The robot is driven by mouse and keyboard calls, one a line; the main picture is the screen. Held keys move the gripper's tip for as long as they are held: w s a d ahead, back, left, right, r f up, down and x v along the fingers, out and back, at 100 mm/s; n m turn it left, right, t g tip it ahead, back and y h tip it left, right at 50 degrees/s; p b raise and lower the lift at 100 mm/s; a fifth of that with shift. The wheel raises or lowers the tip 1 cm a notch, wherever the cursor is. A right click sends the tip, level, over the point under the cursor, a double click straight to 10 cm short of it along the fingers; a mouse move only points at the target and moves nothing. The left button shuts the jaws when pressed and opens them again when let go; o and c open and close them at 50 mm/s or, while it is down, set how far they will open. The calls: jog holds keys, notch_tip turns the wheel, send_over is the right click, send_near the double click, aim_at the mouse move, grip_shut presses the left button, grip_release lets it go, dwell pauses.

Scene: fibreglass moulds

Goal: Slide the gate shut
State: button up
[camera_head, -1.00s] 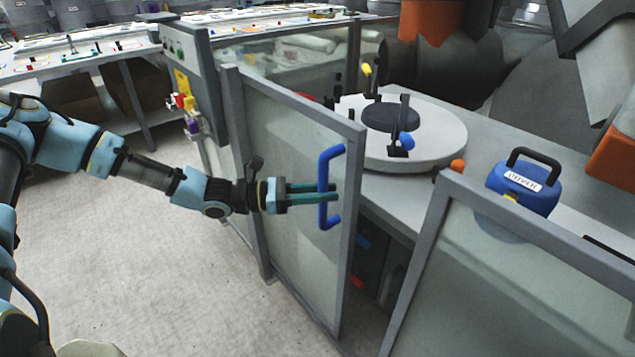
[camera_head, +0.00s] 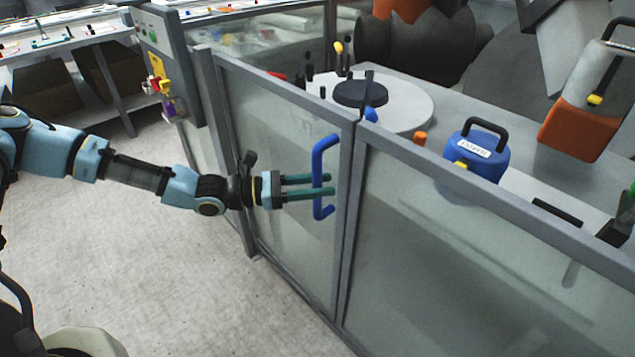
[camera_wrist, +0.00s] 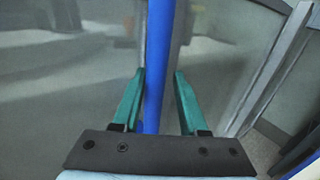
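The gate (camera_head: 275,160) is a clear panel in a grey frame with a blue vertical handle (camera_head: 318,165) near its right edge. Its right edge stands against the frame of the neighbouring panel (camera_head: 470,260), with only a thin dark line between them in the head view. My gripper (camera_head: 332,185) reaches in from the left, its green fingers on either side of the handle. In the wrist view the handle (camera_wrist: 161,60) runs between the two fingers, close to the left one and with a small gap to the right one. The fingers look open.
Behind the fence, a bench carries a round grey turntable (camera_head: 400,108) and a blue box with a black handle (camera_head: 478,152). A grey control box (camera_head: 168,60) stands on the left post. The floor in front of the gate is clear.

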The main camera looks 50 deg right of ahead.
jog(key=shift+o, duration=0.2)
dwell(0.4)
jog(key=shift+w, duration=0.1)
jog(key=shift+w+a, duration=0.2)
jog(key=shift+w, duration=0.05)
jog(key=b+v, duration=0.2)
jog(key=v, duration=0.8)
jog(key=shift+b, duration=0.35)
jog(key=shift+a, duration=0.1)
